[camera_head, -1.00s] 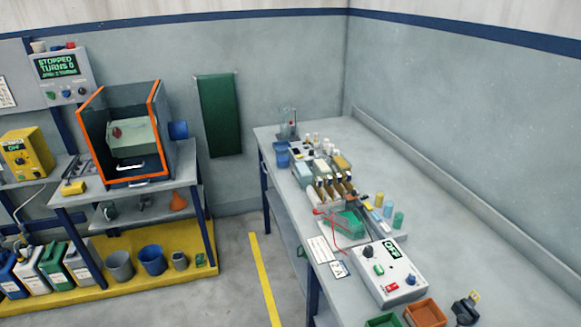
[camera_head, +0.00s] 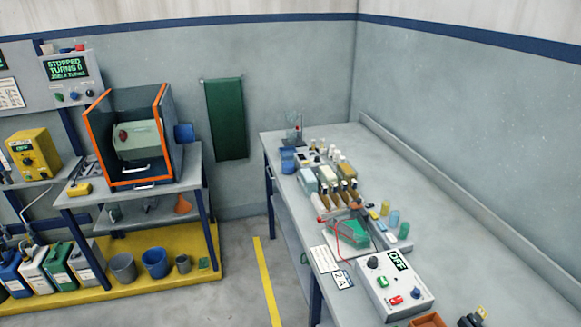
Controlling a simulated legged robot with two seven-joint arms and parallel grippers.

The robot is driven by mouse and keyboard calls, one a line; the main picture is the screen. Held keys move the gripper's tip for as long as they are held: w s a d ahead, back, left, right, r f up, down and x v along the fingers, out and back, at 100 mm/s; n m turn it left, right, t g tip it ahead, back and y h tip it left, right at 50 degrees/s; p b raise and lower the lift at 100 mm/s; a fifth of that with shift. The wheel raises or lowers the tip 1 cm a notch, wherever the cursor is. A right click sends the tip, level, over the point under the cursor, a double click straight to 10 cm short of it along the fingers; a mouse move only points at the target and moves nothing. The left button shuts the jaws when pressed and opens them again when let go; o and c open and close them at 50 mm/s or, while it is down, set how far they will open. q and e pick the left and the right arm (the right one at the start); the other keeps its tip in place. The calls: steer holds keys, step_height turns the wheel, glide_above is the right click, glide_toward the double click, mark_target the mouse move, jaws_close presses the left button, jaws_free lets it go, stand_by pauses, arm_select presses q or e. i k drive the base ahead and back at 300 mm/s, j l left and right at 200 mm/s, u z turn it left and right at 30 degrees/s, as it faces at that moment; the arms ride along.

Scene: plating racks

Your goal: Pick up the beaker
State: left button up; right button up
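A small clear vessel (camera_head: 295,127), which looks like glass, stands at the far left end of the right-hand bench (camera_head: 375,143). It is small in the view, and I cannot tell for sure that it is the beaker. A blue cup (camera_head: 288,161) stands just in front of it at the bench's left edge. Neither of my grippers is in view, and nothing is seen touching these vessels.
An orange-edged cabinet (camera_head: 92,147) stands on the left table. Buckets (camera_head: 155,263) line a yellow platform.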

mark_target(288, 164)
steer(key=i+j+z, duration=0.1)
steer(key=j, duration=0.25)
steer(key=i+j+z, duration=0.1)
steer(key=i+j, duration=0.15)
steer(key=i+j+z, duration=0.1)
steer(key=j, duration=0.3)
steer(key=i+j, duration=0.25)
steer(key=j, duration=0.15)
steer(key=i+j+z, duration=0.15)
steer(key=j, duration=0.2)
steer(key=i+j+z, duration=0.1)
steer(key=i+j, duration=0.45)
steer(key=j, duration=0.15)
steer(key=i+j+z, duration=0.25)
steer(key=i+j, duration=0.25)
steer(key=j, duration=0.25)
steer(key=i+l, duration=0.2)
steer(key=i, duration=0.3)
